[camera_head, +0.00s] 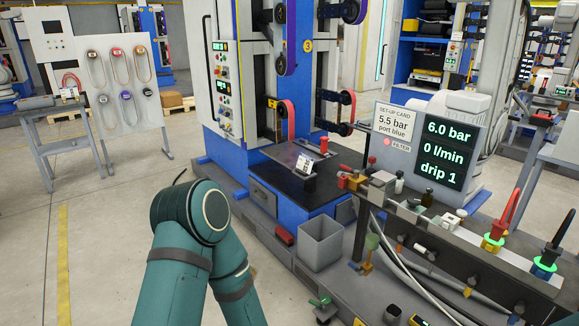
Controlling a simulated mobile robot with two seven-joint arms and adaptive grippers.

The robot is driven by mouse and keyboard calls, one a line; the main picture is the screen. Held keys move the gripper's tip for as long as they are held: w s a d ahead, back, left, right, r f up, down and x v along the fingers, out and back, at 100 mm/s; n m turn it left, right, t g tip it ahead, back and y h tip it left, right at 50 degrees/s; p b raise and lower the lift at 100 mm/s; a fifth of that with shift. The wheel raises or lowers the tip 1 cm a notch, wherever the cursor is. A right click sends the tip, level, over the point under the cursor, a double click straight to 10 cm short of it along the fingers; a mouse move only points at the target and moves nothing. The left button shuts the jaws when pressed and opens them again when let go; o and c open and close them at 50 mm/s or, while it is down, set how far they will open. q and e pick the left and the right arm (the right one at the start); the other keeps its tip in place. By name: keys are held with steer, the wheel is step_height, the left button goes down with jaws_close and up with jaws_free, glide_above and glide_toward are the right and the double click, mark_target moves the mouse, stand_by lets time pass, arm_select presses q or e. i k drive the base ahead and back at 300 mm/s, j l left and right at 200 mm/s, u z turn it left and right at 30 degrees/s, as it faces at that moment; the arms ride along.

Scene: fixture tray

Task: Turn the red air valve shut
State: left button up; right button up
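Two red parts could be the red air valve, and I cannot tell which is it. One is a small red handle (342,181) by a brass-coloured block at the left end of the fixture rail. A display (447,143) reads 6.0 bar, 0 l/min, drip 1. A set-up card (394,121) reads 5.5 bar, port blue. A teal arm of mine bends at the lower left. Neither gripper is in view.
A black lever (559,232) stands in another green ring at the far right. Pale hoses hang below the rail.

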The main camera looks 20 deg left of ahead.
mark_target(356, 172)
steer(key=u, duration=0.25)
steer(key=i+z, duration=0.15)
steer(key=z, duration=0.4)
steer(key=i+j+z, duration=0.55)
steer(key=i+j, duration=0.2)
steer(key=j, duration=0.05)
